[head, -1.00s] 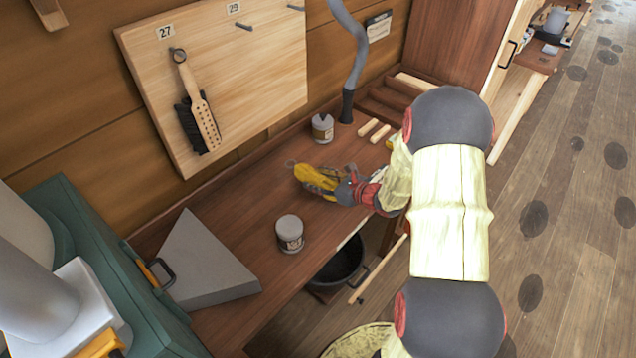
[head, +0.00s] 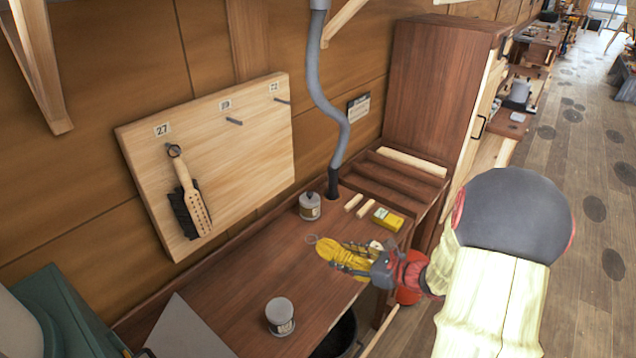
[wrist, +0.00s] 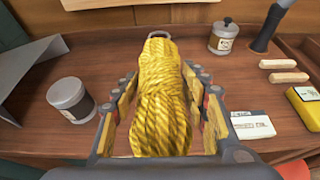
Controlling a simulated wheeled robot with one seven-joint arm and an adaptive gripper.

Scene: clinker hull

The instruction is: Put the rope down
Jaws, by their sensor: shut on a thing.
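The rope is a yellow coiled hank (head: 345,257) with a metal ring at its far end, over the front part of the wooden bench (head: 262,270). My gripper (head: 358,260) is shut on the rope. In the wrist view the hank (wrist: 160,100) lies lengthwise between the two fingers of my gripper (wrist: 160,110), which press on its sides. I cannot tell whether the rope touches the bench top.
Grey-lidded cans (head: 280,316) (head: 310,206) stand at front and back. Wood sticks (head: 361,205) and a yellow box (head: 388,219) lie to the right. A grey hose (head: 335,120) hangs behind. A brush (head: 190,205) hangs on the pegboard (head: 262,150). The bench between the cans is clear.

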